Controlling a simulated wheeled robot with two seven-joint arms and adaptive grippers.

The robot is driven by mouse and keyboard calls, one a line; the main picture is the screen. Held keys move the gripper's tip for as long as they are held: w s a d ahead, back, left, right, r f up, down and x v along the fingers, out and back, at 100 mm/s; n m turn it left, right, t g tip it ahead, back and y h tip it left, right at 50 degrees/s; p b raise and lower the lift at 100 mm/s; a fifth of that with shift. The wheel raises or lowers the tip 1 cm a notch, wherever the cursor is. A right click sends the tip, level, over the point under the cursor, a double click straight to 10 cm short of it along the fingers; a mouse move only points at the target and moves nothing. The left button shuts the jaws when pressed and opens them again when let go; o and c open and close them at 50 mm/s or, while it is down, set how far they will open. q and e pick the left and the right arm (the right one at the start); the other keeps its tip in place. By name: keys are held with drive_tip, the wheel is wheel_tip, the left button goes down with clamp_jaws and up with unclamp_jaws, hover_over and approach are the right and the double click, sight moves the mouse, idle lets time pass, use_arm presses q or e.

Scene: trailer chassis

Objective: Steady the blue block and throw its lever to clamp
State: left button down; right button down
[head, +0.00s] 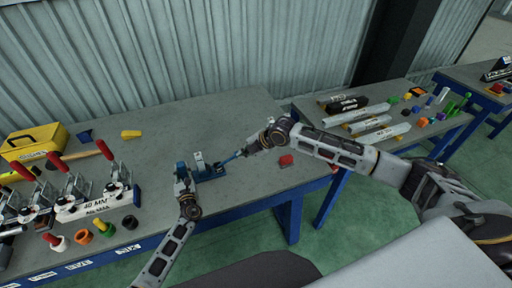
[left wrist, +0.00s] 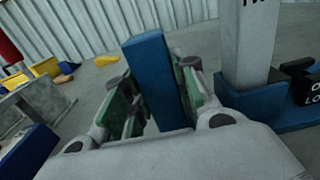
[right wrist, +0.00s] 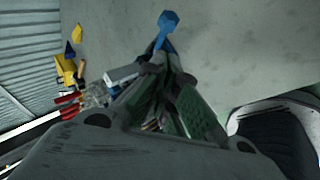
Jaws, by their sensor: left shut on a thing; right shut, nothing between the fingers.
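The blue block (head: 210,174) stands on the grey bench, with a pale upright post (head: 199,160). In the left wrist view its blue base (left wrist: 262,105) carries a black label, partly cut off. My left gripper (head: 184,172) is at the block's left end. Its green pads are shut on an upright blue part (left wrist: 152,75) of the block. The blue lever (head: 232,158) slants from the block toward my right gripper (head: 246,152). In the right wrist view the lever's blue end (right wrist: 168,22) shows just beyond my shut, empty right fingertips (right wrist: 160,68); contact is unclear.
Red-handled clamps (head: 72,186), a yellow box (head: 34,143) and coloured parts fill the bench's left. The bench behind the block (head: 200,120) is clear. Another table (head: 375,120) stands to the right.

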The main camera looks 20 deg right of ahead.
drive_tip(key=v, duration=0.6)
drive_tip(key=shift+s+d, duration=0.2)
drive_tip(key=shift+d, duration=0.25)
drive_tip(key=shift+r, duration=0.1)
use_arm(q)
drive_tip(key=c, duration=0.8)
unclamp_jaws()
drive_tip(key=shift+s+p, duration=0.55)
drive_tip(key=shift+s, duration=0.65)
drive_tip(key=shift+s+p, duration=1)
drive_tip(key=shift+s, duration=1.8)
use_arm(e)
wheel_tip(320, 180, up, 3)
